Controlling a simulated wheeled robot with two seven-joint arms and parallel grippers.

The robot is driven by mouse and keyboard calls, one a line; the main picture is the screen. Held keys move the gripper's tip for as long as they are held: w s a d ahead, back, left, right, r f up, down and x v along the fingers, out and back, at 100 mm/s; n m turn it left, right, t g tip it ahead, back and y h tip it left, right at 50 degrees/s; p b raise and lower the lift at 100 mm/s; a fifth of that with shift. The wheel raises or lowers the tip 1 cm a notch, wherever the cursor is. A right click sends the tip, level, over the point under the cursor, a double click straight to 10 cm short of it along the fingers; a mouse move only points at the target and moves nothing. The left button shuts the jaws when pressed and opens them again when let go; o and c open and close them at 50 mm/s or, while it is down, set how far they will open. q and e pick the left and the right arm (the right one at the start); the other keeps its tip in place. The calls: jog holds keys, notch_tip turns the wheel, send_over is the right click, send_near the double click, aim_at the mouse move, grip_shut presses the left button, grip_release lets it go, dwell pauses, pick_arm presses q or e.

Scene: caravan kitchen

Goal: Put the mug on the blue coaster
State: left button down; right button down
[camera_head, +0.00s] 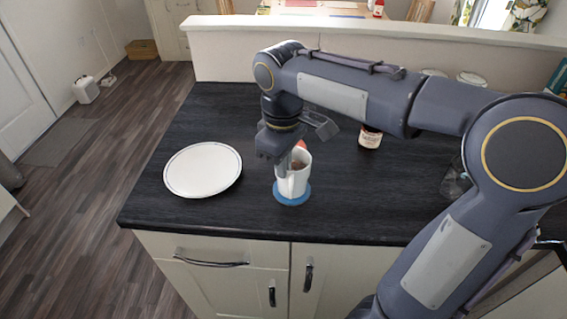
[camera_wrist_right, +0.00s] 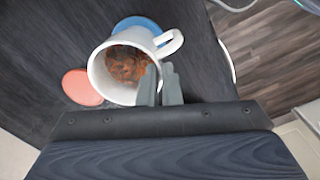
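The white mug (camera_head: 295,181) with brown contents stands upright over the blue coaster (camera_head: 291,200); I cannot tell whether its base touches it. In the right wrist view the mug (camera_wrist_right: 97,72) shows its open top, with the blue coaster (camera_wrist_right: 138,22) partly hidden beneath it. My right gripper (camera_head: 284,168) is at the mug's rim. In the wrist view its two fingers (camera_wrist_right: 162,84) are close together at the mug's wall near the handle, one over the rim and one outside, and look shut on it. My left gripper is not in view.
A red coaster (camera_wrist_right: 82,87) lies beside the mug, mostly hidden in the head view. A white plate (camera_head: 203,169) lies to the left on the dark counter (camera_head: 225,215). A jar (camera_head: 370,137) stands behind right. A raised ledge (camera_head: 230,55) bounds the counter's back.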

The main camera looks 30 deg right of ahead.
jog(key=shift+f, duration=0.1)
jog(key=c, duration=1.6)
grip_release()
notch_tip(320, 180, up, 12)
jog(key=p, duration=0.2)
jog(key=s+f+m+t+y, duration=0.1)
jog(key=s+f+m+t, duration=0.1)
jog(key=s+f, duration=0.3)
jog(key=s+a+f+m+t+y, duration=0.1)
jog(key=s+f+m, duration=0.2)
jog(key=s+f, duration=0.2)
jog(key=s+f+m+t+y, duration=0.2)
jog(key=s+f+m, duration=0.1)
jog(key=s+f, duration=0.3)
jog(key=shift+a+t, duration=0.2)
jog(key=shift+t, duration=0.1)
